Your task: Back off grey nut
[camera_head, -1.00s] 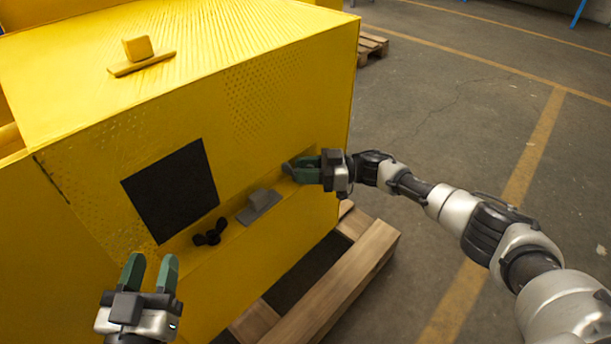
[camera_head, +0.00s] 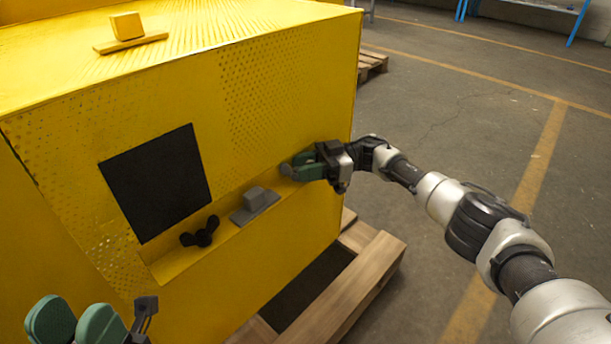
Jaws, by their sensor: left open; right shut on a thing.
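My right gripper (camera_head: 294,170) is shut at the right part of the yellow machine's front face. The grey nut is mostly hidden between its green fingers, so its shape and thread cannot be made out. My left gripper (camera_head: 75,320) is open and empty at the bottom left edge, in front of the machine and well apart from the right one. Its lower part is cut off by the frame.
The yellow machine (camera_head: 270,95) has a black square panel (camera_head: 157,182). A black three-lobed knob (camera_head: 200,233) and a grey block on a plate (camera_head: 256,205) are at the ledge below. A yellow block (camera_head: 127,27) is on top. A wooden pallet (camera_head: 345,290) lies beneath.

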